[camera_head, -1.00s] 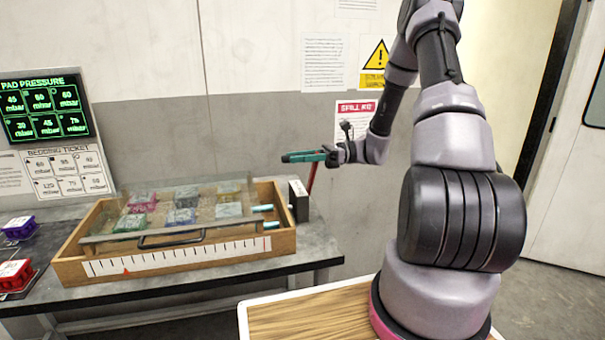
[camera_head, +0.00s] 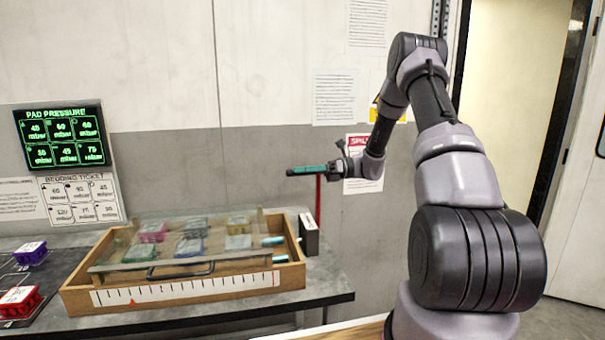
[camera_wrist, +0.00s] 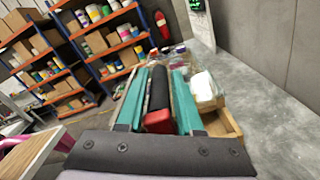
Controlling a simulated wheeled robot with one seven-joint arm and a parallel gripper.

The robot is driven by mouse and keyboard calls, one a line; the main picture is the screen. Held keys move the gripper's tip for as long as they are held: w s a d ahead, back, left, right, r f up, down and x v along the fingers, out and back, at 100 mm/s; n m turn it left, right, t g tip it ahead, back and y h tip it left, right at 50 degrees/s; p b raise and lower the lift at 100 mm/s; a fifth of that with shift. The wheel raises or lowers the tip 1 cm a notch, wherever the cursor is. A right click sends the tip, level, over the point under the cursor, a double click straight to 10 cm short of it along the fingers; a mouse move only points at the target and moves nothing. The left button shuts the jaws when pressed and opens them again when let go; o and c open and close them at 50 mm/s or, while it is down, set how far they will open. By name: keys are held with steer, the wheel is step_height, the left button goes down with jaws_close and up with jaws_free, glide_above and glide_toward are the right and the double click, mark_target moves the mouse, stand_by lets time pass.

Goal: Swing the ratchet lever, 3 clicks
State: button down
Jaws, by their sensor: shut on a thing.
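The ratchet lever (camera_head: 318,200) is a thin red bar. It stands about upright beside a black box (camera_head: 308,235) at the tray's right end. My gripper (camera_head: 304,171) is at the lever's top, with its teal fingers pointing left. In the wrist view my gripper (camera_wrist: 158,85) is shut around a black grip (camera_wrist: 159,88) with a red end (camera_wrist: 158,121). The grip lies lengthwise between the fingers. In the head view the fingers hide the lever's top.
A wooden tray (camera_head: 290,278) with a clear plate over several coloured blocks sits on the grey bench (camera_head: 325,285). A scale strip (camera_head: 190,289) runs along its front. A pad pressure screen (camera_head: 62,137) hangs at left. The wall stands behind the lever.

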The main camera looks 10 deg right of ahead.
steer(key=shift+d+f, duration=0.1)
steer(key=shift+f, duration=0.15)
steer(key=c, duration=0.9)
jaws_free()
steer(key=shift+o, duration=1.1)
steer(key=shift+w+f, duration=0.1)
steer(key=shift+d, duration=0.15)
steer(key=d, duration=1)
steer(key=shift+d, duration=0.2)
steer(key=shift+d, duration=0.15)
